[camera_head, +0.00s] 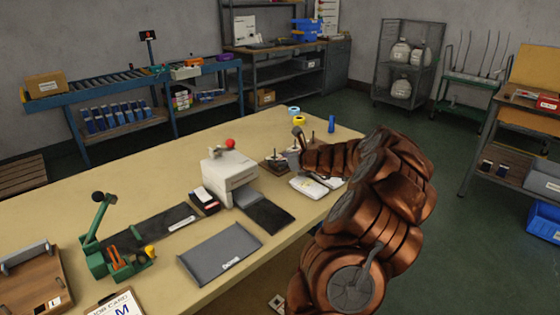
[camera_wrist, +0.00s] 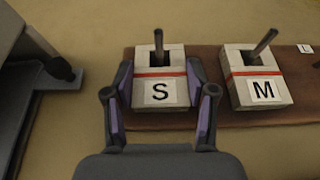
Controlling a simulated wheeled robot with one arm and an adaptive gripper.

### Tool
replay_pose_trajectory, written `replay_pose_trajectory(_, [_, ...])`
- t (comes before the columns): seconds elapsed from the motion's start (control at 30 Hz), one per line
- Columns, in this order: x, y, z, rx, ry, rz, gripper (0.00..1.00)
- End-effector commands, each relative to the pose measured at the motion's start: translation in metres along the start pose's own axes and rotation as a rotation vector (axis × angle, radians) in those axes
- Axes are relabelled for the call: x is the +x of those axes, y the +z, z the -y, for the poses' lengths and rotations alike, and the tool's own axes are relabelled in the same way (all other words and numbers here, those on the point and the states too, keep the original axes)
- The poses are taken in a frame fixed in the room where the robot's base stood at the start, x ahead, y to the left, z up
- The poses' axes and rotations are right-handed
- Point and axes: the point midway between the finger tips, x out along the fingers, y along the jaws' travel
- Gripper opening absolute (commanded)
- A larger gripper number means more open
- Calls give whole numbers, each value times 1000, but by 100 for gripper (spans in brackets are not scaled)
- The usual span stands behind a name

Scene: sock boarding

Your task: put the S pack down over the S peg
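The S pack (camera_wrist: 160,90) is a pale block with a red band and an S label. In the wrist view a grey peg (camera_wrist: 158,45) rises through its slot, so the pack is around the peg. My gripper (camera_wrist: 161,62) has one finger along each side of the pack, with no clear gap, and appears shut on it. The pack's base is over the brown board (camera_wrist: 208,58); whether it rests fully on it is hard to tell. In the head view my gripper (camera_head: 296,150) is over the pegs, and my arm hides part of that area.
The M pack (camera_wrist: 256,80) sits around its own peg just right of the S pack. A dark grey device (camera_wrist: 35,75) stands left of the board. In the head view a white press-like machine (camera_head: 230,177) and white packs (camera_head: 309,187) lie close by.

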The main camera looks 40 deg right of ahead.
Motion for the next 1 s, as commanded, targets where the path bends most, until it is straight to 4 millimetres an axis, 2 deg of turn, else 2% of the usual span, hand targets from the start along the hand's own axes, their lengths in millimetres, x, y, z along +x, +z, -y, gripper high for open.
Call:
replay_pose_trajectory(0.03, [0, 0, 0, 0, 0, 0, 62])
replay_pose_trajectory(0.23, [0, 0, 0, 0, 0, 0, 81])
replay_pose_trajectory(0.6, [-1, 2, 0, 0, -1, 0, 81])
replay_pose_trajectory(0.77, [-20, 3, 2, 1, -4, 1, 81])
replay_pose_trajectory(1.0, [-60, 3, 1, 0, -3, 1, 81])
